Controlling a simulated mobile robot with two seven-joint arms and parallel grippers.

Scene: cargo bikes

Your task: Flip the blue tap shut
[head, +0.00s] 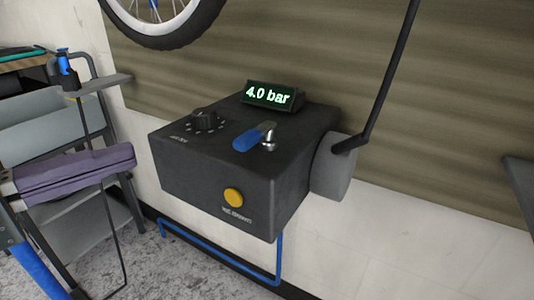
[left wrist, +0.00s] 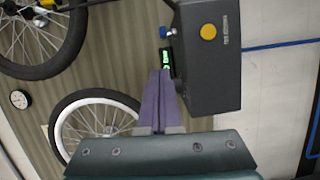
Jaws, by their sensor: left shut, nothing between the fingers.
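The blue tap (head: 250,138) is a flat blue lever on a metal pivot. It sits on top of a black box (head: 210,180) fixed to the wall, its blue end pointing left and slightly towards me. In the left wrist view the tap (left wrist: 164,32) shows small at the box's edge, beyond the fingertips. My left gripper (head: 132,156) has purple fingers and is left of the box, apart from the tap. Its fingers are closed together and empty in the left wrist view (left wrist: 161,72). My right gripper is not in view.
The box bears a display (head: 272,96) reading 4.0 bar, a black knob (head: 205,120) and a yellow button (head: 233,197). A grey cylinder (head: 332,167) with a black rod is on its right side. A small shelf (head: 103,85) holds a blue-black fitting (head: 67,70). A wheel (head: 165,20) hangs above.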

